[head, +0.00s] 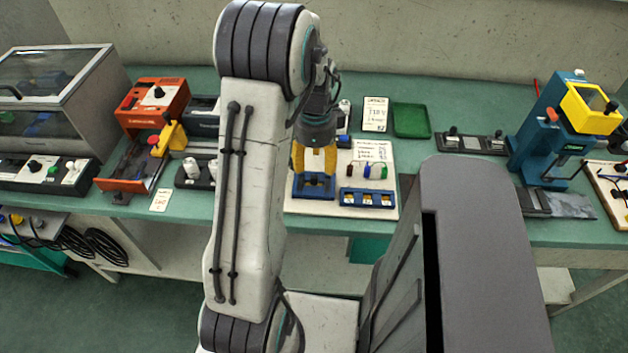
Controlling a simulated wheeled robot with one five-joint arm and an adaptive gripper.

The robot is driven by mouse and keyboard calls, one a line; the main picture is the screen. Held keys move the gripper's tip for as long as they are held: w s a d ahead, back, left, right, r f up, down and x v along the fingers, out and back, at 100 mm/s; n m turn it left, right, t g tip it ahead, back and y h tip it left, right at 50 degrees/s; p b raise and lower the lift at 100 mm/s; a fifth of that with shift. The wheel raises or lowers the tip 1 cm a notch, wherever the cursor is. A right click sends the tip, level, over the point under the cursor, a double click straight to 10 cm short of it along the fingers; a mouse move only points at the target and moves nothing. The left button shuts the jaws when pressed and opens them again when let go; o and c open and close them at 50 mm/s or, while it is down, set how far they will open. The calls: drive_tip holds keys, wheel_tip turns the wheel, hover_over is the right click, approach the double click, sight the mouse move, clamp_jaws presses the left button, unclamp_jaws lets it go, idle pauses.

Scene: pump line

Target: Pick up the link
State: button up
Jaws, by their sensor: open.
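My gripper (315,172), with yellow fingers, points down over the left part of a white board (350,209). Its fingers are apart, just above or at a blue holder (314,187); I cannot tell whether they touch it. I cannot make out the link for certain; my arm and fingers hide part of this area. To the right on the board, small blue, red and green pieces stand in a row, among them a red piece (365,171). A blue tray with several compartments (368,197) lies in front of them.
A green tray (411,120) and a label card (376,114) lie behind the board. An orange machine (155,108) stands left, a blue and yellow press (545,125) right.

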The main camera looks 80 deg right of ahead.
sight(314, 178)
drive_tip(key=shift+w+a+f+p, duration=0.1)
drive_tip(key=shift+f+p, duration=0.2)
drive_tip(key=shift+f, duration=3.25)
drive_tip(key=shift+o, duration=0.2)
